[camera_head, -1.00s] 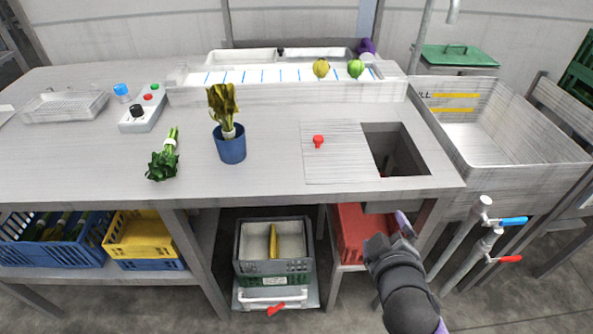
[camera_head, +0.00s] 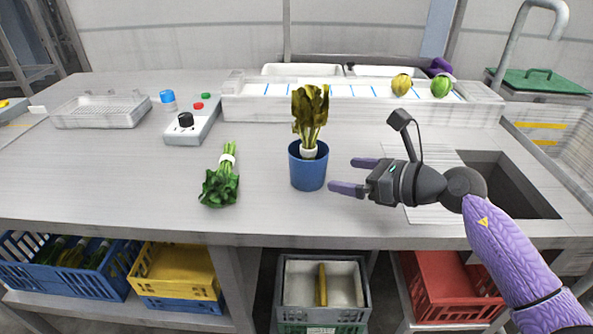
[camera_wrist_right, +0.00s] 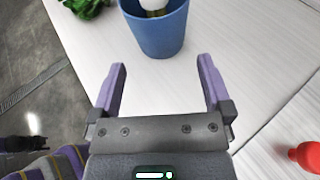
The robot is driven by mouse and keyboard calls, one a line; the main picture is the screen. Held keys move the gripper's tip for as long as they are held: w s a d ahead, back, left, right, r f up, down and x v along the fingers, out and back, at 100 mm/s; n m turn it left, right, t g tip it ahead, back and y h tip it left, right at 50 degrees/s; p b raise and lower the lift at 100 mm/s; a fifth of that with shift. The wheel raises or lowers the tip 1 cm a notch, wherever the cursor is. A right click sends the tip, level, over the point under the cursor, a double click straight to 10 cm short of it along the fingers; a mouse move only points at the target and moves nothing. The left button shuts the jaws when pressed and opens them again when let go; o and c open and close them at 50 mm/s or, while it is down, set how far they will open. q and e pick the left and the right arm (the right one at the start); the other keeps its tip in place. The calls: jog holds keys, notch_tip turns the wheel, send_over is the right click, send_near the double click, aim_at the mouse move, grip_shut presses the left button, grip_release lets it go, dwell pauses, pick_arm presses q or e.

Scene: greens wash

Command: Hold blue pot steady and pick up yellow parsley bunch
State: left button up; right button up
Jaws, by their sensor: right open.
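The blue pot (camera_head: 308,171) stands upright on the steel table, and the yellow parsley bunch (camera_head: 310,112) stands in it, leaves up, with a white band at its stems. My right gripper (camera_head: 347,176) is open and empty, just right of the pot, its fingers pointing at it. In the right wrist view the pot (camera_wrist_right: 155,32) is ahead of the two spread fingers (camera_wrist_right: 161,85), apart from them. The pot's top is cut off there. A green bunch (camera_head: 221,182) with a white band lies left of the pot.
A control box (camera_head: 190,125) and a wire tray (camera_head: 102,111) are at the left. A long white trough (camera_head: 240,108) with a yellow and a green round item runs along the back. A sink opening (camera_head: 510,185) is at the right.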

aim_at(324, 170)
jog(key=b+x, duration=0.2)
jog(key=x, duration=0.1)
jog(key=b+x, duration=0.1)
jog(key=x, duration=0.3)
jog(key=shift+w+a+f+b, duration=0.1)
jog(key=shift+a+f+b, duration=0.05)
jog(key=shift+f+b, duration=0.2)
jog(key=shift+w+a+r, duration=0.1)
jog(key=shift+w+a, duration=0.15)
jog(key=shift+a, duration=0.05)
pick_arm(q)
jog(key=shift+g, duration=0.3)
jog(key=f, duration=0.1)
jog(key=s+f, duration=0.1)
jog(key=s+d+f, duration=0.1)
jog(key=f, duration=0.1)
jog(key=shift+s, duration=0.15)
